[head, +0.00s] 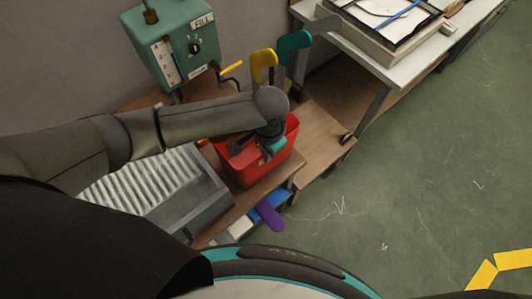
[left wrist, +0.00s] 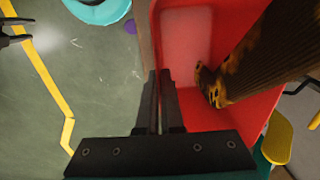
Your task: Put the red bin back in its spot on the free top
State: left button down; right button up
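The red bin (head: 252,168) sits on or just over the wooden top (head: 322,135), beside the grey ribbed tray; I cannot tell whether it touches the wood. My left gripper (head: 262,148) reaches down at the bin, partly hidden by its own wrist. In the left wrist view, the fingers (left wrist: 160,100) are close together on either side of the bin's wall (left wrist: 158,50), pinching it. A brown patterned thing (left wrist: 245,65) shows over the bin's red inside; its far end is out of view. My right gripper (left wrist: 15,30) shows small at the left edge, prongs apart and empty.
Behind stand a green machine (head: 170,45) and yellow (head: 262,65) and teal (head: 292,45) upright shapes. The ribbed tray (head: 205,205) is left of the bin. A purple piece (head: 268,215) lies below in front. A white table (head: 400,70) stands right; bare wood lies between.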

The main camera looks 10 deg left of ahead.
pick_arm(q)
jog(key=shift+f, duration=0.2)
jog(key=shift+f, duration=0.1)
jog(key=c, duration=1.1)
grip_release()
jog(key=r+p, duration=0.1)
jog(key=r, duration=1.1)
jog(key=shift+s+d+r+p, duration=0.2)
jog(key=shift+p, duration=0.2)
